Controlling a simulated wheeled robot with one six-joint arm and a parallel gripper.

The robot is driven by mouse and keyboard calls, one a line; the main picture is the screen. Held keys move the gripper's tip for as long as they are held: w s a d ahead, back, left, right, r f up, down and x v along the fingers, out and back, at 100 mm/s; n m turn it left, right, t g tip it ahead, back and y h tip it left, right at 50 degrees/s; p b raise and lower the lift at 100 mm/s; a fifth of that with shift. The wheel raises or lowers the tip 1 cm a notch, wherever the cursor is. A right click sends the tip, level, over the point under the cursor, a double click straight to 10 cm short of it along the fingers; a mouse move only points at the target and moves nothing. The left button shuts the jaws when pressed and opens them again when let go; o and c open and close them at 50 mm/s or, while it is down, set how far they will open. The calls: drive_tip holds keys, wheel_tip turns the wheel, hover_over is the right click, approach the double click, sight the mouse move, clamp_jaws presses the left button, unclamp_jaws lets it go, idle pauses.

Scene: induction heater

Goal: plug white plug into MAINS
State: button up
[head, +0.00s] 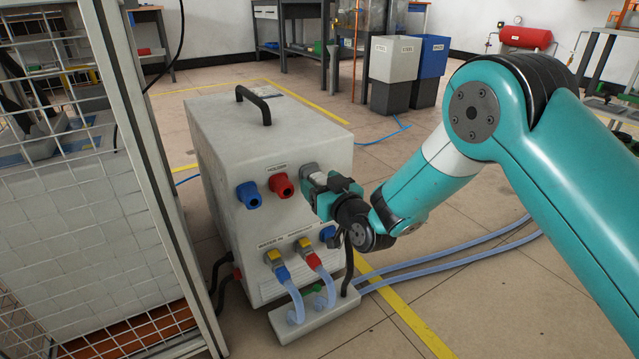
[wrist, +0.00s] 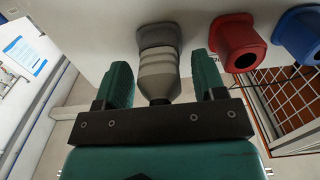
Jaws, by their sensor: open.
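The white plug (wrist: 158,72), light grey-white with a tapered back end, is pushed up to a grey socket (wrist: 158,36) on the heater's front panel in the wrist view. How deep it sits I cannot tell. My gripper (wrist: 160,62) is open, with one teal finger on each side of the plug and a visible gap on both sides. In the head view my gripper (head: 318,190) is at the panel's upper right and hides most of the plug. The grey socket also shows there (head: 308,170). I cannot read a MAINS label.
The white heater (head: 225,165) has a red socket (head: 281,185) and a blue socket (head: 249,195) left of the grey one. Two hoses with yellow-topped connectors (head: 274,258) hang below. A mesh cage (head: 70,200) stands close on the left.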

idle(0.3)
clamp_jaws()
drive_tip(key=shift+b+v, duration=0.8)
drive_tip(key=shift+v, duration=0.05)
drive_tip(key=shift+b+v, duration=2.15)
drive_tip(key=shift+b, duration=0.3)
